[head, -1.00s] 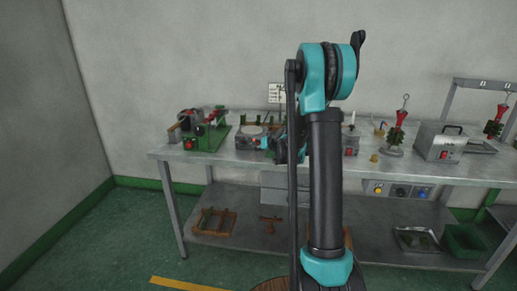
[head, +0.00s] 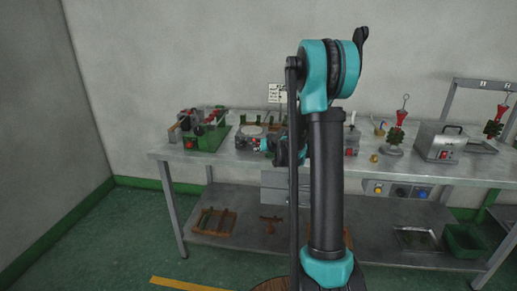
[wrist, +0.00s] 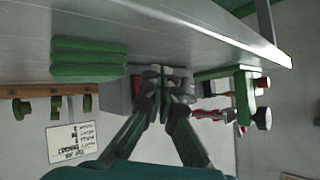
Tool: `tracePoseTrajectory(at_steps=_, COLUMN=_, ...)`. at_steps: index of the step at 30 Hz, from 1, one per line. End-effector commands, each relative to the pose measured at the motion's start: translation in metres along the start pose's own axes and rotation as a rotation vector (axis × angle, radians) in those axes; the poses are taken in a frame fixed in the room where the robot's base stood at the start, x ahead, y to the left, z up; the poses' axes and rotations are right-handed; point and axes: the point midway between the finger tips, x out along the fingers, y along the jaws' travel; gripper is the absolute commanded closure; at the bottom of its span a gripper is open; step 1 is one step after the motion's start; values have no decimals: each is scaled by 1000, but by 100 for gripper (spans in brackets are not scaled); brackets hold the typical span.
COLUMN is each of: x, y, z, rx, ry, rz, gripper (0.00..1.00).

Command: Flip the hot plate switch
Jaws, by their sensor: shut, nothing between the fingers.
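In the wrist view, which looks upside down, my gripper (wrist: 162,74) has its fingertips together and empty. The fingers are in front of a small grey box-like unit (wrist: 116,92), apparently the hot plate, and hide much of it. A red part (wrist: 136,84), possibly its switch, shows right beside the fingertips; I cannot tell whether they touch it. In the head view a round-topped unit (head: 250,130) stands on the bench left of my arm. My arm hides part of that area, and my gripper is too small there to make out clearly.
Green blocks (wrist: 90,60) show near the fingers in the wrist view. A wall sign (wrist: 75,142) is behind.

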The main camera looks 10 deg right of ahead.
Motion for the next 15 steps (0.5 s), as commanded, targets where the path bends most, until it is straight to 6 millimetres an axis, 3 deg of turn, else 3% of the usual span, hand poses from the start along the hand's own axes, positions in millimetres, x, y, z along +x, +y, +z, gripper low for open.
tracePoseTrajectory(at_steps=15, x=-30, y=-22, z=22, rx=0, ry=0, rz=-1, gripper=100)
